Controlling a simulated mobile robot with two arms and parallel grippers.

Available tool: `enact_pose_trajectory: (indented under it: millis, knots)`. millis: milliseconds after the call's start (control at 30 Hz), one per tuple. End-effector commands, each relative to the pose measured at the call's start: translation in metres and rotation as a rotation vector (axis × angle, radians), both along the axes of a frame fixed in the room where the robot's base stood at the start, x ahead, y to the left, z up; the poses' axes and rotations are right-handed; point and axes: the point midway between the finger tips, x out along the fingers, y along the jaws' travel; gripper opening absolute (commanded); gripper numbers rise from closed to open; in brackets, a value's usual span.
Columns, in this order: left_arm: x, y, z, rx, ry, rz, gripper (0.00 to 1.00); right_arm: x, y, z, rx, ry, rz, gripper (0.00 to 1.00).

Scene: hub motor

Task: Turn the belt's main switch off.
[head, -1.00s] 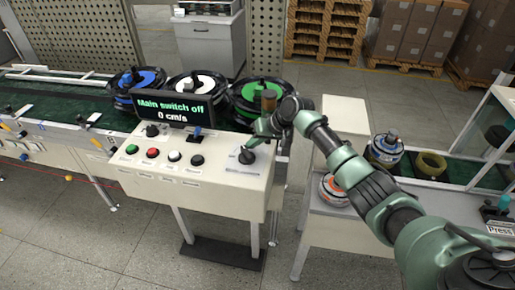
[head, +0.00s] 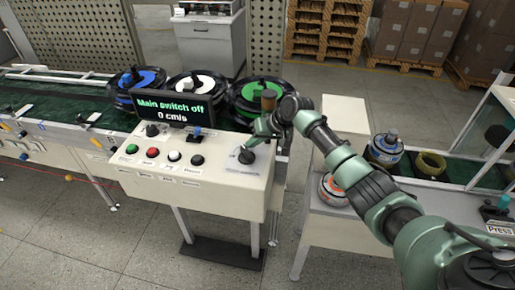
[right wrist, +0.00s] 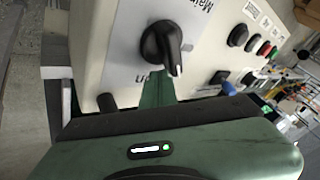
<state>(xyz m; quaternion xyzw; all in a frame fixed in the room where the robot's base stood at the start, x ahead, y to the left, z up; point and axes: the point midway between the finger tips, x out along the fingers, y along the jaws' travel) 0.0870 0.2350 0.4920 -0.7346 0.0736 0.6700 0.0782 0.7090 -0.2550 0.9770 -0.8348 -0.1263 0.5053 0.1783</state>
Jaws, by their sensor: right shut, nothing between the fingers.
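The main switch is a black rotary knob (head: 246,156) at the right end of the cream control panel (head: 225,185). In the right wrist view the knob (right wrist: 160,46) sits on a grey plate, its pointer towards the bottom of the picture. The display (head: 170,109) reads "Main switch off" and "0 cm/s". My right gripper (head: 256,140) is shut and empty, right at the knob; its green fingers (right wrist: 157,92) show just below the knob in the wrist view. I cannot tell whether they touch it. My left gripper is not in view.
Green, red, white and black buttons (head: 173,156) line the panel's left part, with a small blue-topped switch (head: 197,134) above. Blue, white and green reels (head: 262,95) stand behind the display. A side bench (head: 335,225) with motor parts is on the right.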

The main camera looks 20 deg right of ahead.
Motion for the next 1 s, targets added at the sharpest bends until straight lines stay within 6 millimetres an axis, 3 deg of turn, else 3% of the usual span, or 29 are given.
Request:
enact_pose_trajectory:
  millis: [767, 1000]
  knots:
    - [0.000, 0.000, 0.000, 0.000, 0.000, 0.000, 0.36, 0.000, 0.000, 0.000, 0.000, 0.000, 0.000, 0.00]
    - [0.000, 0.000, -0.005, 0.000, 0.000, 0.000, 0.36, -0.010, -0.010, 0.018, -0.002, -0.004, 0.001, 0.00]
